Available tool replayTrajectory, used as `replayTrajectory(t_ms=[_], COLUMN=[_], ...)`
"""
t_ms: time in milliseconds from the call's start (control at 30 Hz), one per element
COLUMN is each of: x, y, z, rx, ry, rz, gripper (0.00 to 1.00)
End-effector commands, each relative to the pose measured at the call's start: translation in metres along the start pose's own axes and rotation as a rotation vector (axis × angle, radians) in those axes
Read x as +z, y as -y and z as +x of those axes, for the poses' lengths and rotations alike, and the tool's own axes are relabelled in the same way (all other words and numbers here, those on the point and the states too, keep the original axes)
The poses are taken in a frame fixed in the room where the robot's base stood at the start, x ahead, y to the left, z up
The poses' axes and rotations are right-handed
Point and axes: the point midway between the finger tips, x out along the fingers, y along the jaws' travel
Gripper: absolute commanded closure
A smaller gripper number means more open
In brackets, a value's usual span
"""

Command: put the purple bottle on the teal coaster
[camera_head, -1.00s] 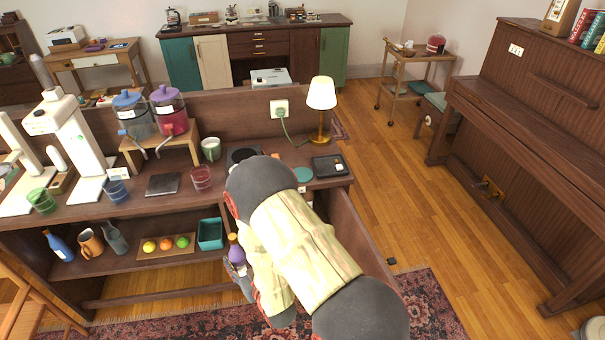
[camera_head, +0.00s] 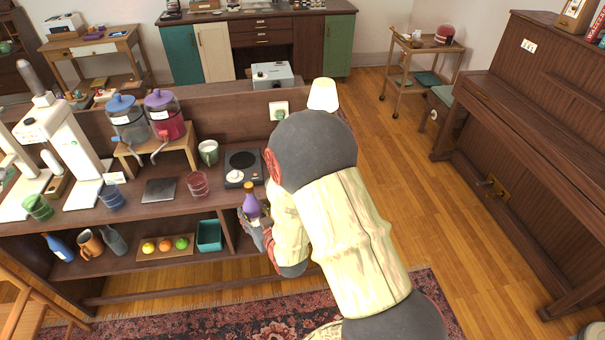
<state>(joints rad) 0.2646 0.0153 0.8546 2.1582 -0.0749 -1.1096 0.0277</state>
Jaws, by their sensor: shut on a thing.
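The purple bottle (camera_head: 251,205) with an orange-brown neck stands upright in my gripper (camera_head: 262,226), which is shut on it. My gripper holds it in front of the counter's front edge, about level with the counter top and below the hot plate in the picture. My arm hides much of the right end of the counter. The teal coaster is not visible now; in the earlier view it lay on the counter top near the lamp, a spot that my arm now covers.
Two drink dispensers (camera_head: 167,118) stand farther left. The lamp (camera_head: 322,95) is partly behind my arm. A teal bin (camera_head: 209,235) sits on the lower shelf.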

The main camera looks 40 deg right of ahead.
Motion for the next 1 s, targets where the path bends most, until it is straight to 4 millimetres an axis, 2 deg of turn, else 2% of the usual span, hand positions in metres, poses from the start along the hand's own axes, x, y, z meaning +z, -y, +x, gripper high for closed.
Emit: replayTrajectory(t_ms=[33, 200, 400, 500, 667, 767, 867, 1000], x=[-0.028, -0.082, -0.137, -0.153, -0.160, -0.151, -0.146, -0.141], y=[-0.019, -0.072, -0.132, -0.153, -0.170, -0.170, -0.170, -0.180], z=[-0.006, -0.024, -0.057, -0.072, -0.088, -0.090, -0.082, -0.058], rx=[0.026, 0.087, 0.148, 0.165, 0.168, 0.155, 0.148, 0.147], ry=[-0.012, -0.016, -0.017, -0.012, -0.004, 0.001, -0.002, -0.001], rz=[0.011, 0.037, 0.049, 0.047, 0.041, 0.038, 0.036, 0.035], gripper=[1.00, 1.00, 1.00, 1.00, 1.00, 1.00, 1.00, 1.00])
